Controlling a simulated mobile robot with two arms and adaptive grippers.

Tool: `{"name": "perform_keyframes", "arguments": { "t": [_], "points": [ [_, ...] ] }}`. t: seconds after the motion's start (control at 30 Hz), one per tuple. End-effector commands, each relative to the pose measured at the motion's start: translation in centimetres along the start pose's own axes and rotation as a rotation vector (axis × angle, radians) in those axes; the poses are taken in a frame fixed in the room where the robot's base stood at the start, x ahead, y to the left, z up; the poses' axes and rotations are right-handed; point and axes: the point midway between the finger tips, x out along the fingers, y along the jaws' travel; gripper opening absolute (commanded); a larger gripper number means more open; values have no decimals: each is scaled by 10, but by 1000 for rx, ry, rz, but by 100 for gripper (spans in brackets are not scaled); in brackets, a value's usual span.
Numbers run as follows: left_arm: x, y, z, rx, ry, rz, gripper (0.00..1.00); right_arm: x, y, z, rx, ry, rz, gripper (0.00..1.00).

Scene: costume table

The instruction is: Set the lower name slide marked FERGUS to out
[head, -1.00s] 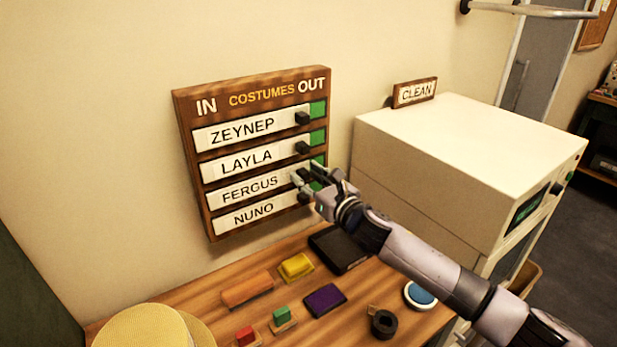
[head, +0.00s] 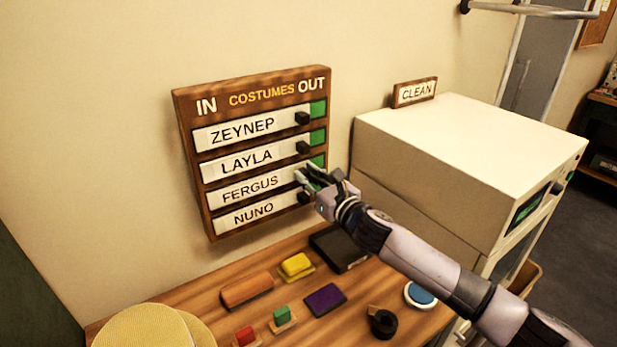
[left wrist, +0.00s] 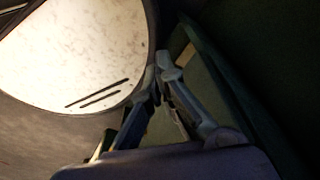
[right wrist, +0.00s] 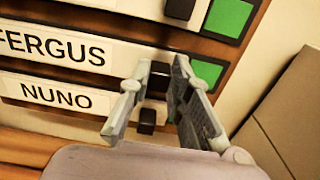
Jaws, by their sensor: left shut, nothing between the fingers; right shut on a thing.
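The FERGUS slide (head: 250,188) is the third row of the wooden IN/OUT board (head: 188,110) on the wall. Its white label also shows in the right wrist view (right wrist: 60,48). My right gripper (head: 308,177) is at the right end of this row. In the right wrist view its fingers (right wrist: 160,75) are shut on the black FERGUS knob (right wrist: 158,80). Green (right wrist: 207,73) shows to the right of the fingers. My left gripper (left wrist: 160,72) is shut and empty, away from the board.
The ZEYNEP knob (head: 302,118) and LAYLA knob (head: 302,148) sit above, with green to their right. The NUNO knob (right wrist: 147,121) is close below my right fingers. A cream cabinet (head: 450,150) stands right of the board. Coloured blocks lie on the table (head: 210,305) below.

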Motion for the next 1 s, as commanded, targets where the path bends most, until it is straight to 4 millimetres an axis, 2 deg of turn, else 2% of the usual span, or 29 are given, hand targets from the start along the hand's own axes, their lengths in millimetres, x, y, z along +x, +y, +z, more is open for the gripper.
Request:
{"name": "perform_keyframes", "arguments": {
  "t": [0.1,0.3,0.4,0.73,0.77,1.0],
  "points": [
    [-1,0,-1,0,1,0,0,0,-6,0,-1,1,-3,0],
    [-1,1,-1,-1,1,1,0,0,-44,0,-4,1,-5,0],
    [0,1,-1,-1,1,1,0,0,-56,0,-3,0,-3,0],
    [0,1,-2,-2,3,1,0,0,-61,0,-1,1,-6,0],
    [0,1,-2,-2,3,1,0,0,-61,0,-1,1,-6,20],
    [0,1,-2,-2,3,1,0,0,-60,0,0,1,-5,36]
  ]
}}
